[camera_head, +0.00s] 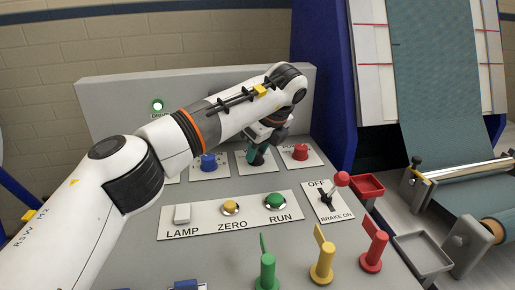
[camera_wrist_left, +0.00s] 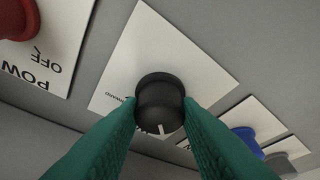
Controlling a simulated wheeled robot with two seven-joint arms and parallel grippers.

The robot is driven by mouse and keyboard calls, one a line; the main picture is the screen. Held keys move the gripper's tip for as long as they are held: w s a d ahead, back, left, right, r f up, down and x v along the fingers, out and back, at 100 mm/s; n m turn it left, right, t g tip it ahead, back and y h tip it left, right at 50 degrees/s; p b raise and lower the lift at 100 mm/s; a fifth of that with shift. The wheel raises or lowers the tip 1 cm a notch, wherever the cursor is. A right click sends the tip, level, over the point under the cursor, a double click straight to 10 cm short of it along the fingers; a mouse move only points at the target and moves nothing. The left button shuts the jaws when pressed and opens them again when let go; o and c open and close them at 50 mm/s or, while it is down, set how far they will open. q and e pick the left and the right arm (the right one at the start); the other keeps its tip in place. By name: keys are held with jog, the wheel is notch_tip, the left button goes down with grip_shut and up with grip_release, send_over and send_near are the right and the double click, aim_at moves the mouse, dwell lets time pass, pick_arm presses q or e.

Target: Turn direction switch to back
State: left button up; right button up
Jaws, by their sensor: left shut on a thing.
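The direction switch is a black round knob (camera_wrist_left: 160,103) with a white mark, on a white label plate (camera_wrist_left: 170,50) in the left wrist view. The plate's lettering is mostly hidden. In the left wrist view, my left gripper's green fingers (camera_wrist_left: 160,118) are shut on the knob, one on each side. In the head view my left gripper (camera_head: 257,155) reaches down to the plate between the blue and red knobs; its fingers and arm hide the black knob there. My right gripper is not in view.
A blue knob (camera_head: 208,162) and a red power knob (camera_head: 299,152) flank the switch. Nearer are the LAMP switch (camera_head: 182,214), ZERO button (camera_head: 231,208), RUN button (camera_head: 275,201) and brake lever (camera_head: 341,180). Green, yellow and red handles (camera_head: 373,247) stand at the front.

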pick_arm(q)
jog(key=shift+r, duration=0.1)
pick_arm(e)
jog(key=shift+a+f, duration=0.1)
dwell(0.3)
pick_arm(q)
jog(key=o, duration=1)
jog(key=shift+c, duration=0.2)
jog(key=shift+s+d+r, duration=0.1)
jog(key=shift+d+r, duration=0.05)
jog(key=shift+r, duration=0.25)
jog(key=p+v, duration=0.1)
jog(key=v, duration=1)
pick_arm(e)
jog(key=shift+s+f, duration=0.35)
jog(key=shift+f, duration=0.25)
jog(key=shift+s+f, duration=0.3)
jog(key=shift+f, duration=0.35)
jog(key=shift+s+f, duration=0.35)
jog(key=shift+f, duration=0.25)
